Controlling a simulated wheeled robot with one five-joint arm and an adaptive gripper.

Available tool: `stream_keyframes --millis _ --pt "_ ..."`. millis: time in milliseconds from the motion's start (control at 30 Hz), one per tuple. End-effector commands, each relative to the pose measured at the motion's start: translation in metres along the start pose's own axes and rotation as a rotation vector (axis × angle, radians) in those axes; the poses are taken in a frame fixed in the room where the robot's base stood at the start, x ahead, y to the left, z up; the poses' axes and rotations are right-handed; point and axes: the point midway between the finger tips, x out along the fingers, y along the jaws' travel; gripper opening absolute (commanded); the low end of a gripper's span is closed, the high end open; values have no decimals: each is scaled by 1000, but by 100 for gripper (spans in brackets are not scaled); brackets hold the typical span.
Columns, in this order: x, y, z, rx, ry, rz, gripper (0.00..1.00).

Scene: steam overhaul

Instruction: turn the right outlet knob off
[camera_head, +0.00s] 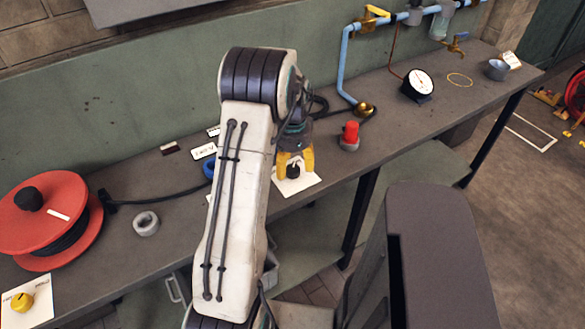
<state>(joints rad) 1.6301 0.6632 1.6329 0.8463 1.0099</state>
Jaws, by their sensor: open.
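A small black knob (293,171) stands on a white plate (308,184) near the bench's front edge, and it is the right one of two knobs on white plates. My gripper (295,165) is over it, pointing down, with its yellow fingers open on either side of the knob. I cannot tell whether the fingers touch it. The knob's marker and the plate's lettering are hidden or too small to read. A yellow knob (22,302) sits on another white plate (42,290) at the lower left.
The grey bench (345,190) holds an orange reel (60,195) with black cable, a pale ring (146,223), a red-topped lamp-like object (351,132), a gauge (419,84) and a metal cup (497,69). A blue pipe (346,70) runs behind. My arm covers part of the bench.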

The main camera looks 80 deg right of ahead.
Motion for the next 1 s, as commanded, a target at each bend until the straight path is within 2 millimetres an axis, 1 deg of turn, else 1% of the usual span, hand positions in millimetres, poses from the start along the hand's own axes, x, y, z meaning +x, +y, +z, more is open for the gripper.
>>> stream_keyframes --millis 100,200,600,1000 --pt "10 0 0 -1 -1 1 65" --pt "14 0 0 -1 0 1 65" --pt "17 0 0 -1 0 0 64" --pt "17 0 0 -1 0 -1 28"
